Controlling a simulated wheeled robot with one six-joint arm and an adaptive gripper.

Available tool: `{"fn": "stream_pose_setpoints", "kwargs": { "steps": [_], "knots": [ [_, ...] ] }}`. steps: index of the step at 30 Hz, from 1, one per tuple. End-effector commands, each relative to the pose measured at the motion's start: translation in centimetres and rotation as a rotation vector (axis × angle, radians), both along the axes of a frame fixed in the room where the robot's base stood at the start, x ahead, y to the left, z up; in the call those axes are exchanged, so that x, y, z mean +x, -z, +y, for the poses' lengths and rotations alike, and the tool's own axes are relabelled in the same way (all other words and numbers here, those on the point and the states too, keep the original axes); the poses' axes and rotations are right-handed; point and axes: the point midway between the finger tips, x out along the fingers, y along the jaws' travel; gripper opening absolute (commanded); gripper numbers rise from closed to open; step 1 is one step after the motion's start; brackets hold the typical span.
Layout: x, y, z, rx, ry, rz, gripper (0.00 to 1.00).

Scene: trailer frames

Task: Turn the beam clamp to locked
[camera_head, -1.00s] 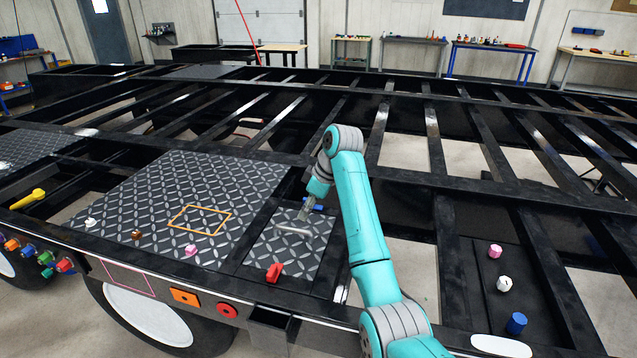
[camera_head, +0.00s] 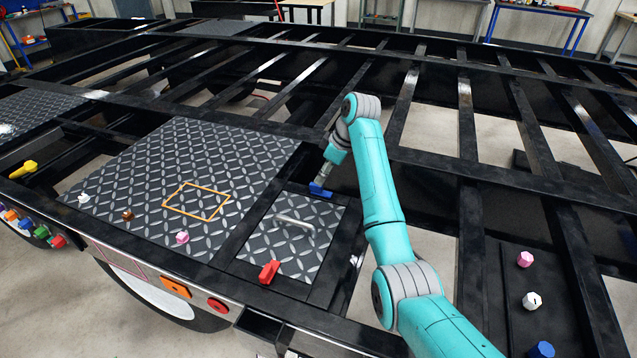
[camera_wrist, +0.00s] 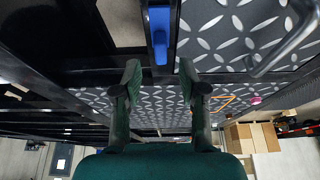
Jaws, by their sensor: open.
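A blue lever (camera_head: 320,190) sits on the black beam at the far edge of the small diamond-plate hatch. It also shows in the wrist view (camera_wrist: 160,36), upright in the picture and ahead of the fingers. A red lever (camera_head: 269,271) sits at the hatch's near edge. No label shows which of these is the beam clamp, or a locked mark. My gripper (camera_wrist: 160,88) is open and empty, its two fingers apart on either side of the blue lever's line. In the head view my gripper (camera_head: 322,181) is at the blue lever and partly hidden; contact cannot be told.
A grey bar handle (camera_head: 294,224) stands on the hatch (camera_head: 268,250), close by. A larger plate (camera_head: 205,165) with an orange outline lies to the left. Pink, white and blue knobs stand on a panel (camera_head: 510,300) at right. Open gaps lie between the black beams.

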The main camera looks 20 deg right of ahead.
Motion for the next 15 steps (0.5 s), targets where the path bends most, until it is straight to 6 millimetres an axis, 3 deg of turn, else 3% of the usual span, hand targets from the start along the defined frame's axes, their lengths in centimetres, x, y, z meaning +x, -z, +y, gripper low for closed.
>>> {"fn": "stream_pose_setpoints", "kwargs": {
  "steps": [7,15],
  "knots": [
    [0.8,3.3,1.1,-0.001,0.001,0.002,0.42],
    [1.1,4.5,1.5,-0.001,0.001,0.001,0.42]
  ]
}}
